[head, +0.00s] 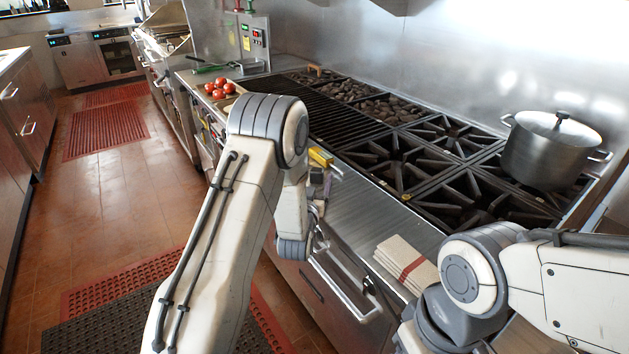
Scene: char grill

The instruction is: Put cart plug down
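I cannot make out a cart plug for certain. A small yellow item (320,156) shows at the front edge of the range, just above my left gripper; I cannot tell whether it is the plug or whether the gripper touches it. My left gripper (319,190) is small and partly hidden behind my own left arm, beside the front edge of the range. Its fingers are too unclear to tell open from shut. My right arm comes in at the lower right, and its gripper is out of view.
The range (398,165) has a grate and several burners. A steel pot (548,158) with a lid stands at the right. A folded striped towel (407,262) lies on the front ledge. Tomatoes (219,88) sit near the far end. The tiled floor (120,200) at left has open room.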

